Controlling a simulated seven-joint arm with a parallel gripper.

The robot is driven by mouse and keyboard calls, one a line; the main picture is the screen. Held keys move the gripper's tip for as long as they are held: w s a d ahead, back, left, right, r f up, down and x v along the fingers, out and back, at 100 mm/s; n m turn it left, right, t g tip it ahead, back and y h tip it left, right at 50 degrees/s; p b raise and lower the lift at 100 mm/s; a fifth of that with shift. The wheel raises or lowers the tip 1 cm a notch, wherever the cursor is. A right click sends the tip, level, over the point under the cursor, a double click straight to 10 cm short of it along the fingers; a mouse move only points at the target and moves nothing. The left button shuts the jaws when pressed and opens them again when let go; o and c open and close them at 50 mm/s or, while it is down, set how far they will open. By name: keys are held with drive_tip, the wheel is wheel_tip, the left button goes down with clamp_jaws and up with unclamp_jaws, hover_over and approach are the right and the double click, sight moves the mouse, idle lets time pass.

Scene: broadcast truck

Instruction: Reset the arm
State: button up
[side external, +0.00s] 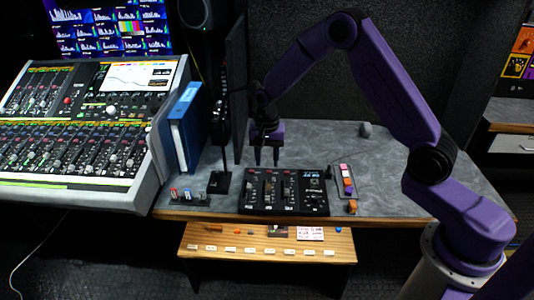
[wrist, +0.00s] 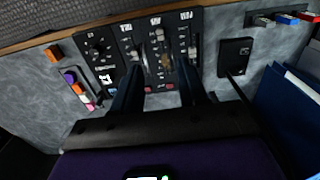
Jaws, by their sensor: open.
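My purple arm arches over the grey table (side external: 310,150) from the right side of the side external view. My gripper (side external: 267,158) points down above the table, just behind a black control panel (side external: 284,191) with sliders and knobs. In the wrist view my gripper (wrist: 170,90) has its two dark fingers apart, with nothing between them but the view of the panel (wrist: 150,50) beyond. I cannot tell exactly how high the fingertips are above the panel's rear edge.
Right of the panel lies a tray of coloured blocks (side external: 347,182) with an orange block (side external: 352,207) nearby. A mixing console (side external: 85,130) stands far left. The back right table is mostly clear.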

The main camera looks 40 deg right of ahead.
drive_tip(key=shift+r, duration=0.75)
drive_tip(key=s+a+r+n, duration=0.3)
drive_tip(key=s+r+n, duration=0.2)
drive_tip(key=s, duration=0.3)
drive_tip(key=s+a+r+n, duration=0.4)
drive_tip(key=s+r+n, duration=0.1)
drive_tip(key=s, duration=0.3)
drive_tip(key=s+d+r+n, duration=0.1)
drive_tip(key=s+d+n, duration=0.2)
drive_tip(key=s, duration=0.7)
drive_tip(key=s+d+r+n, duration=0.2)
drive_tip(key=s+d+n, duration=0.1)
drive_tip(key=s+n, duration=0.5)
drive_tip(key=shift+s+n, duration=0.3)
drive_tip(key=shift+s, duration=0.95)
